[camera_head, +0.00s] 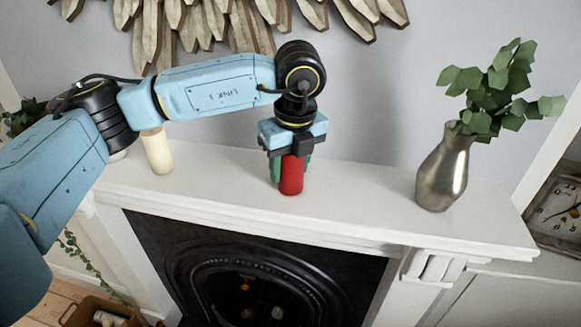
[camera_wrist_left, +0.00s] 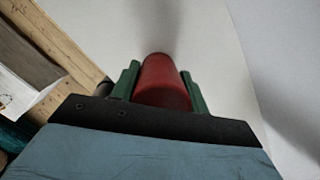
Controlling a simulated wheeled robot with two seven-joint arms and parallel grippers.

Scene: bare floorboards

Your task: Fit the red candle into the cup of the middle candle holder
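The red candle (camera_head: 291,175) is upright over the middle of the white mantel shelf. My left gripper (camera_head: 289,165) is above it, pointing down, with its green fingers on either side and shut on it. In the left wrist view the red candle (camera_wrist_left: 164,82) sits between the two green fingers. I cannot tell whether its lower end touches anything. I cannot make out the middle candle holder or its cup; the candle and gripper may hide it. My right gripper is not in view.
A cream candle (camera_head: 157,152) stands on the mantel shelf (camera_head: 350,205) at the left, partly behind my left arm. A metal vase (camera_head: 443,170) with green leaves stands at the right. A wooden wall ornament (camera_head: 215,25) hangs above. The shelf between candle and vase is clear.

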